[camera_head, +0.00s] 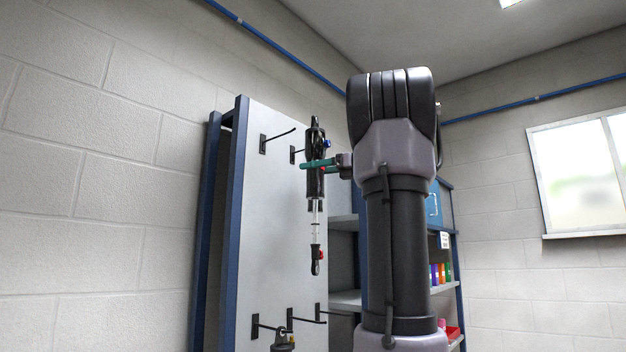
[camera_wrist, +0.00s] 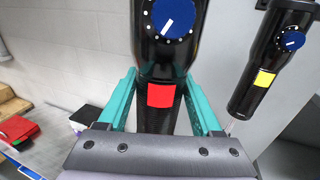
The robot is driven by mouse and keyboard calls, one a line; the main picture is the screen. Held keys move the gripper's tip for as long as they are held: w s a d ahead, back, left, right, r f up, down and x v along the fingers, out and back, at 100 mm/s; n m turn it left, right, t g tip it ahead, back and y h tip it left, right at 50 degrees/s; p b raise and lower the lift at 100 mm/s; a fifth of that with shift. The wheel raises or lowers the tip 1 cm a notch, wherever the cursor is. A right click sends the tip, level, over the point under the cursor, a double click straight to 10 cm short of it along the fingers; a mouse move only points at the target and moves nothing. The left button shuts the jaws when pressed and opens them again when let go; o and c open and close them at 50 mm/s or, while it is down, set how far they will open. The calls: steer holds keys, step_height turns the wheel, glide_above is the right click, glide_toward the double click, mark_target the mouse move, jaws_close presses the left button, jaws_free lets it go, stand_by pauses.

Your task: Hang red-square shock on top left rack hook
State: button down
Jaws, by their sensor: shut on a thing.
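The red-square shock (camera_head: 315,185) is black and hangs roughly upright in my gripper (camera_head: 317,164). In the wrist view its red square (camera_wrist: 161,96) and blue dial face the camera between the green fingers. My gripper is shut around its body. The top left rack hook (camera_head: 277,139) is a bare black prong on the grey rack panel (camera_head: 268,215). The shock is to the right of that hook in the head view, apart from it. Another top hook (camera_head: 296,154) is close to the shock's upper end; I cannot tell if they touch.
Lower hooks (camera_head: 268,327) line the panel, and the top of another shock (camera_head: 283,343) shows at the bottom edge. A yellow-square shock (camera_wrist: 264,78) is at right in the wrist view. A blue shelf unit (camera_head: 345,300) stands behind my arm. The wall left of the rack is clear.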

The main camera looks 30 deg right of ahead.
steer(key=w+a, duration=0.2)
steer(key=w, duration=0.3)
steer(key=shift+w, duration=0.35)
steer(key=shift+a+r, duration=0.1)
steer(key=shift+r, duration=0.05)
steer(key=shift+w, duration=0.2)
stand_by(0.4)
steer(key=shift+w+a, duration=0.2)
steer(key=shift+w, duration=0.5)
